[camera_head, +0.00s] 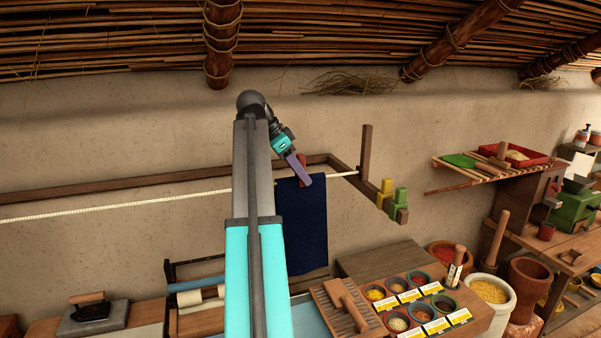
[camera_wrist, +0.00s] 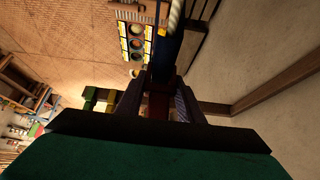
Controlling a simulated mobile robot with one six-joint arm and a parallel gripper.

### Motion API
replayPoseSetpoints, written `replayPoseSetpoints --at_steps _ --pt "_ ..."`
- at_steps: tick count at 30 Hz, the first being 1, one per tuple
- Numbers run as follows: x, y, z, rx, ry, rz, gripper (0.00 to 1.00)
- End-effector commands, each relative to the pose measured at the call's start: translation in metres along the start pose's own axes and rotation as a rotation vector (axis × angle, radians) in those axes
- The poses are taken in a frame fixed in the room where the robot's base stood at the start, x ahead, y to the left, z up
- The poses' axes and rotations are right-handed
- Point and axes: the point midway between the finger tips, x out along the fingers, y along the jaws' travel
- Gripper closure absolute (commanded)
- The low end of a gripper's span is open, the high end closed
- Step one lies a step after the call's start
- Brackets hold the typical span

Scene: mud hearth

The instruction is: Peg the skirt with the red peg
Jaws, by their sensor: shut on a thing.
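The dark blue skirt (camera_head: 304,232) hangs over the pale line (camera_head: 130,208), near the line's right end. My gripper (camera_head: 299,172) is at the skirt's top edge and is shut on the red peg (camera_head: 302,158), which shows only in part behind the jaw. In the wrist view the red peg (camera_wrist: 157,106) sits between my two fingers, with the skirt (camera_wrist: 165,52) and line (camera_wrist: 175,16) just beyond it. My fingers hide part of the skirt's top, so I cannot tell whether the peg grips the cloth.
Yellow (camera_head: 387,185) and green (camera_head: 401,195) pegs sit on the wooden bar to the right of the line's post (camera_head: 366,152). Below stand a box of spice bowls (camera_head: 422,316) and a wooden washboard-like board (camera_head: 335,310). The line left of my arm is bare.

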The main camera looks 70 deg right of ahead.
Motion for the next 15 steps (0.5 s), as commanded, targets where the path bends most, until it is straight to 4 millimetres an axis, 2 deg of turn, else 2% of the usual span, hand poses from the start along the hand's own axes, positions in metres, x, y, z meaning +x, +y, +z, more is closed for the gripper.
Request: replayPoseSetpoints --at_steps 15 --pt "0.0053 -0.0002 0.0035 -0.001 -0.002 0.002 0.87"
